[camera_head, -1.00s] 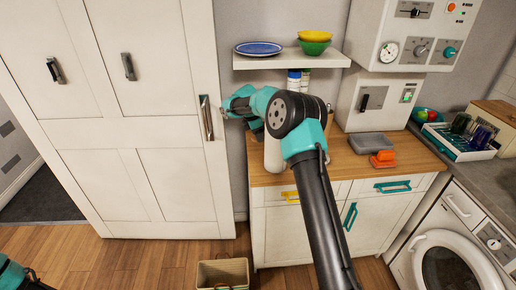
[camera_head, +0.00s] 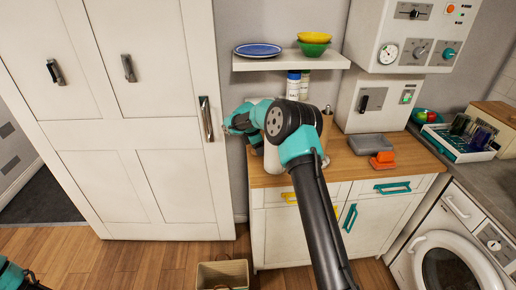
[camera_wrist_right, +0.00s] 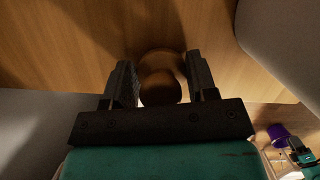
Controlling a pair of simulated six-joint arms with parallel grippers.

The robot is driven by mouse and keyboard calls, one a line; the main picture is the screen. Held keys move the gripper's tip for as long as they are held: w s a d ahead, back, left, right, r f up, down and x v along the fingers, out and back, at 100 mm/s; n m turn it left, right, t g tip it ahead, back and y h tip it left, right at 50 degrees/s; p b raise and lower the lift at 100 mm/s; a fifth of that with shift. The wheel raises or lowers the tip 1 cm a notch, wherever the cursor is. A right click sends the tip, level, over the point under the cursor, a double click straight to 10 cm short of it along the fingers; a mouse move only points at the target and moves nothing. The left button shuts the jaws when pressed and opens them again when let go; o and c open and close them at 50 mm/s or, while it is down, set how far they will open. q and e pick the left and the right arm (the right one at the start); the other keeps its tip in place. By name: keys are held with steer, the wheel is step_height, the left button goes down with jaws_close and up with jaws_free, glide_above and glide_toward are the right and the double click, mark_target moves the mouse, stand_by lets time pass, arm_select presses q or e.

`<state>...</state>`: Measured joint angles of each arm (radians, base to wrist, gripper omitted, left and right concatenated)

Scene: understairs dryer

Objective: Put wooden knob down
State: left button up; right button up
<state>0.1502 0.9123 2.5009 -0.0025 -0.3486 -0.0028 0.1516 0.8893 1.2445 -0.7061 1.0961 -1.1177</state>
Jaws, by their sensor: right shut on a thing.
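The wooden knob (camera_wrist_right: 160,91) is a round brown piece between the fingers of my right gripper (camera_wrist_right: 162,82) in the right wrist view. The gripper is shut on it, over a wooden surface (camera_wrist_right: 65,35). I cannot tell whether the knob touches that surface. In the head view my right wrist is at the left end of the wooden counter (camera_head: 350,165), close to the tall white door; the knob and fingertips are hidden there. Part of my left arm shows at the bottom left corner; its jaws cannot be made out.
A white container (camera_head: 272,156) stands on the counter behind my right arm. A grey tray (camera_head: 370,143) and an orange item (camera_head: 382,160) lie further right. A shelf (camera_head: 290,61) with a blue plate and bowls is above. A basket (camera_head: 222,276) is on the floor.

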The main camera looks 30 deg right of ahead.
steer(key=shift+f, duration=0.1)
steer(key=o, duration=0.9)
steer(key=v, duration=1.2)
